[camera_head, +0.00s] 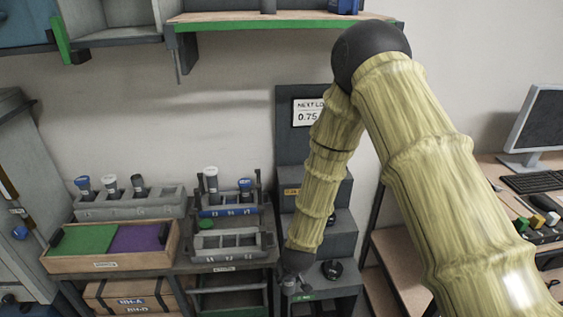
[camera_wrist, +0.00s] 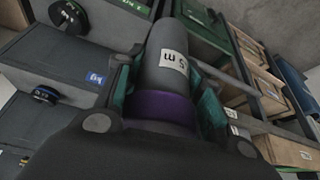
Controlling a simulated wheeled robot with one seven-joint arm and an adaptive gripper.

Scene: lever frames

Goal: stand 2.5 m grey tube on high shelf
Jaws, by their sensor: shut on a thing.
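My gripper (camera_wrist: 166,98) is shut on a grey tube (camera_wrist: 162,45) in the wrist view, with a green-padded finger on each side. The tube has a purple band and a white label whose readable part is "5 m"; the rest of the label is turned away. In the head view my gripper (camera_head: 296,284) is low, in front of the grey stepped stand, and the tube cannot be made out clearly there.
Racks with capped tubes (camera_head: 110,184) stand on the bench at left, behind a tray with green and purple mats (camera_head: 85,238). The grey stepped stand (camera_head: 345,225) has black round items and a sign (camera_head: 309,112). A desk with a monitor (camera_head: 540,128) is at right. Wall below the shelf is clear.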

